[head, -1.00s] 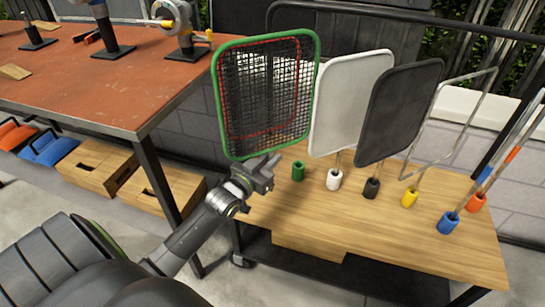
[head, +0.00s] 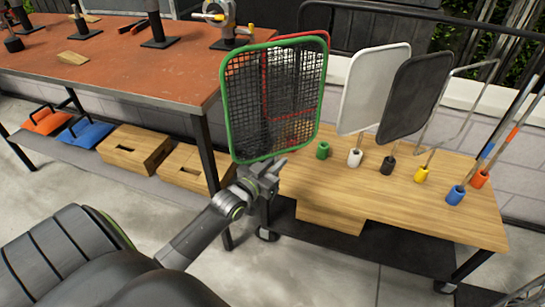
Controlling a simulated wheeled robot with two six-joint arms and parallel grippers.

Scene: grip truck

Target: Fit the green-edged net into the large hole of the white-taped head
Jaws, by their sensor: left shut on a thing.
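The green-edged net (head: 228,110) is upright, a dark mesh in a rounded green frame. My left gripper (head: 268,172) is shut on it at its lower edge and holds it in front of the wooden cart, to the right of the red-topped bench. Several heads on stands stand on that bench: a grey one with yellow parts (head: 228,18), and others (head: 155,25) cut off by the top edge. I cannot tell which has white tape, and no large hole shows clearly. My right gripper is not in view.
A red-edged net (head: 318,38) shows behind the green one. The wooden cart (head: 400,215) bears coloured sockets, a white panel (head: 372,88), a dark panel (head: 415,95) and thin poles. The bench (head: 120,85) has wooden boxes (head: 135,148) below it.

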